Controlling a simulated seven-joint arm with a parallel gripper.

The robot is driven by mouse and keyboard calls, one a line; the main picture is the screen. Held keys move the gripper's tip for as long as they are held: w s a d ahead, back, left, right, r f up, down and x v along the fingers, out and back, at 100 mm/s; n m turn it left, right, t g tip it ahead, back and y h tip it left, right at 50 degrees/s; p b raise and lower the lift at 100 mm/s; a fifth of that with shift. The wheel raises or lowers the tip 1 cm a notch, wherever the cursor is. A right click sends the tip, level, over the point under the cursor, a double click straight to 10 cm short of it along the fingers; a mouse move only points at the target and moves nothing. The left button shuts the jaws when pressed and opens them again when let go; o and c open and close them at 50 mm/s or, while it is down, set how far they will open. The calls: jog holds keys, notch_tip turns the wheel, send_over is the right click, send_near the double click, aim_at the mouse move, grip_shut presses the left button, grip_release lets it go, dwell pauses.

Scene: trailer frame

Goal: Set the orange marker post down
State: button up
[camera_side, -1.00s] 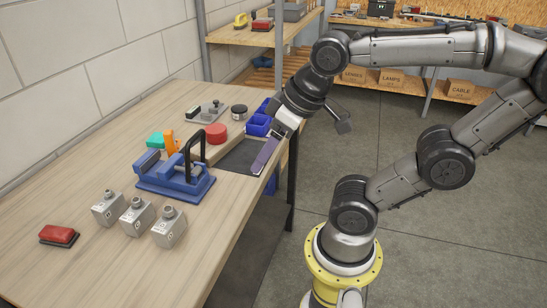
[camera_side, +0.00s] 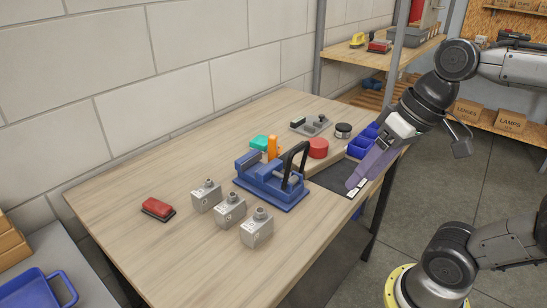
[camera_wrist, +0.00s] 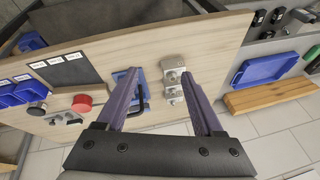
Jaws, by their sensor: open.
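The orange marker post (camera_side: 272,148) stands upright at the back of the blue vise (camera_side: 270,190), on the wooden table, in the side view. From this angle I cannot tell whether it touches the vise. In the wrist view I cannot make out the post; the left finger may hide it. The vise, with its black handle, shows partly between my fingers there (camera_wrist: 137,88). My gripper (camera_side: 357,182) is open and empty, with purple fingers pointing down over the right edge of the table, by the dark mat, well to the right of the post. It also shows in the wrist view (camera_wrist: 162,76).
Several grey blocks (camera_side: 230,210) stand in front of the vise. A red-topped brush-like block (camera_side: 157,208) lies farther left. The table's front left is clear.

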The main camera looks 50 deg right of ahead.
jog(key=w+a+m+t+y, duration=0.1)
jog(key=w+m+y, duration=0.6)
jog(key=w+m, duration=0.55)
jog(key=w+d+r+m+t+h, duration=0.1)
jog(key=w+d+m+t, duration=0.45)
jog(key=d+m, duration=0.35)
jog(key=w+d+m+t, duration=0.5)
jog(key=w+d+m, duration=0.15)
jog(key=d, duration=0.45)
notch_tip(320, 180, down, 2)
jog(key=d+m, duration=0.1)
jog(key=d, duration=0.1)
send_near(277, 143)
jog(key=shift+w+a+r+t+h, duration=0.15)
jog(key=shift+a+r+t+h, duration=0.05)
jog(key=shift+a+t+h, duration=0.3)
jog(key=shift+w+a+f, duration=0.1)
jog(key=shift+f, duration=0.25)
jog(key=x, duration=0.7)
jog(key=shift+w+a, duration=0.2)
jog(key=shift+w, duration=0.1)
jog(key=x, duration=0.5)
jog(key=shift+w+r, duration=0.25)
jog(key=shift+w, duration=0.2)
